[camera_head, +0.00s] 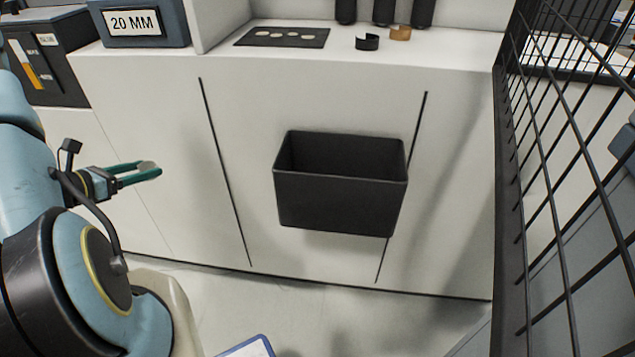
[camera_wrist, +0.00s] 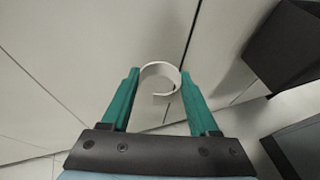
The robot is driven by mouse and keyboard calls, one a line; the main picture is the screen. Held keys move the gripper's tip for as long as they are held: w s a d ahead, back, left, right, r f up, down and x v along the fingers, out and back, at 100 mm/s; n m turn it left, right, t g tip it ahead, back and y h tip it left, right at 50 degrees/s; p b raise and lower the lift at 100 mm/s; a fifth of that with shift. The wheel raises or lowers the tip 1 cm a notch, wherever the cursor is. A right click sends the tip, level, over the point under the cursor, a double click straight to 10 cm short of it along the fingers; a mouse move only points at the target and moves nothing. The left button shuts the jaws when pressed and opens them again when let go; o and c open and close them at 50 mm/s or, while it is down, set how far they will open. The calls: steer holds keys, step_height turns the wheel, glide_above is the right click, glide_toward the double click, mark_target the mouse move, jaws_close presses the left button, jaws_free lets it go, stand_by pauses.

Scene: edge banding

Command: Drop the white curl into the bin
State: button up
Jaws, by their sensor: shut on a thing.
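The white curl (camera_wrist: 160,70) is a pale, C-shaped strip held between the two green fingertips of my gripper (camera_wrist: 157,84) in the wrist view. In the head view my gripper (camera_head: 148,170) is at the left, with a small pale bit of the curl (camera_head: 147,165) at its tips. The bin (camera_head: 340,203) is an open black box mounted on the white cabinet front. My gripper is well to the left of the bin and apart from it. The bin's dark side also shows at the upper right of the wrist view (camera_wrist: 290,45). The bin's floor is too dark to make out.
A black curl (camera_head: 367,43) and a tan curl (camera_head: 400,33) lie on the countertop above the bin, near a dark plate with pale ovals (camera_head: 283,37). A black wire mesh panel (camera_head: 508,170) stands at the right. The space between my gripper and the bin looks clear.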

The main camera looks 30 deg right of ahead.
steer(key=s+d+r+m+g+h+p, duration=0.1)
steer(key=s+d+r+m+g+p, duration=0.15)
steer(key=d, duration=0.45)
steer(key=s+d+r+m+g+p, duration=0.2)
steer(key=s+d+r+g, duration=0.1)
steer(key=d, duration=0.4)
steer(key=s+d+r+m+g+h+p, duration=0.1)
steer(key=s+d+r+m+g+p, duration=0.15)
steer(key=d, duration=0.55)
steer(key=s+d+r+m+g+y+p, duration=0.25)
steer(key=s+d+r+m+g, duration=0.2)
steer(key=s+d, duration=0.35)
steer(key=s+d+r+m+g+y+p, duration=0.1)
steer(key=s+d+r+m+g+p, duration=0.35)
steer(key=d, duration=0.45)
steer(key=shift+n+t, duration=0.5)
steer(key=shift+n, duration=0.1)
steer(key=f+b, duration=0.1)
steer(key=b, duration=0.1)
steer(key=s+f+b, duration=0.1)
steer(key=f+b, duration=0.3)
steer(key=shift+s, duration=0.3)
steer(key=o, duration=1.4)
